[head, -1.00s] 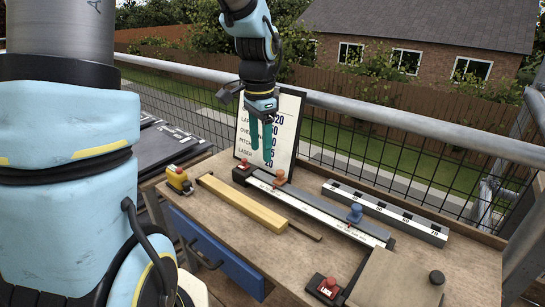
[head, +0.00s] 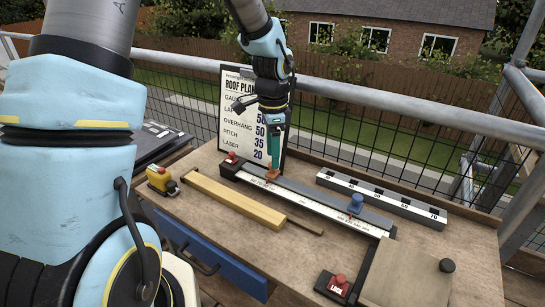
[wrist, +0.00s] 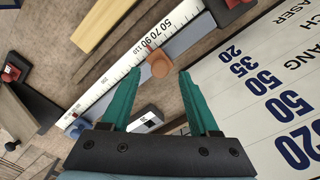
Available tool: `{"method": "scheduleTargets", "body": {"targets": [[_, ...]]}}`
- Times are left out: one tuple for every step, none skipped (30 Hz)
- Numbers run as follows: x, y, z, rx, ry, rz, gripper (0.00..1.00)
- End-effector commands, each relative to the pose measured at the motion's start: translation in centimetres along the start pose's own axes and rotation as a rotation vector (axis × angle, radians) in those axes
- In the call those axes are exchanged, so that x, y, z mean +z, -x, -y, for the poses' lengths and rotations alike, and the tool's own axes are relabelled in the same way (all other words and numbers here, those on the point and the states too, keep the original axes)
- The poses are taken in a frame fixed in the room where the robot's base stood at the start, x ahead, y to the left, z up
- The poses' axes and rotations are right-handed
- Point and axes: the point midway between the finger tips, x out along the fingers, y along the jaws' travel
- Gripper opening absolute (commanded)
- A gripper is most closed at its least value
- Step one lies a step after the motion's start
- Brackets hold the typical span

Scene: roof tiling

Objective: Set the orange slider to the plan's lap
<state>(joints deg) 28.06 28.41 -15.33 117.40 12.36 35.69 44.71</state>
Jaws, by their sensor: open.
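The orange slider (head: 272,173) sits on the measuring rail (head: 300,201), toward its left end. It also shows in the wrist view (wrist: 159,64), beside scale numbers 50, 70, 90 and 110; its exact reading I cannot tell. My gripper (head: 272,160) points down right above the slider. In the wrist view its two green fingers (wrist: 175,77) are apart and empty, with the slider just beyond their tips. The plan board (head: 232,142) stands behind; 50, 50, 35 and 20 are readable, and my arm hides part of the top rows.
A blue slider (head: 356,203) sits farther right on the rail. A red-topped block (head: 232,158) is at its left end. A marked grey bar (head: 380,197) lies behind, a yellow wooden strip (head: 235,202) in front. A red LOCK button (head: 337,286) is at front right.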

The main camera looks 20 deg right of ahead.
Motion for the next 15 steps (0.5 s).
{"method": "scheduleTargets", "body": {"targets": [[0.0,-0.7,-0.1,0.003,0.000,0.002,0.61],[0.0,-1.0,0.0,0.003,0.001,0.002,0.61],[0.0,-1.3,0.0,0.001,0.000,0.001,0.61],[0.0,-1.5,0.0,0.001,0.000,0.001,0.61],[0.0,-1.7,-0.1,0.001,-0.001,0.002,0.61],[0.0,-1.9,-0.1,0.001,-0.001,0.002,0.61],[0.0,-2.0,-0.1,0.001,-0.001,0.001,0.61],[0.0,-2.1,0.0,0.001,-0.001,0.001,0.61],[0.0,-2.1,0.0,0.000,-0.001,0.001,0.61],[0.0,-2.1,0.0,0.000,-0.001,0.000,0.61],[0.0,-2.1,0.0,0.000,-0.001,0.000,0.61],[0.0,-2.1,0.0,0.000,0.000,0.000,0.61],[0.0,-2.1,0.0,0.000,0.000,0.000,0.61],[0.0,-2.1,0.0,0.000,0.000,0.000,0.61],[0.0,-2.1,0.0,0.000,0.000,0.000,0.61]]}}
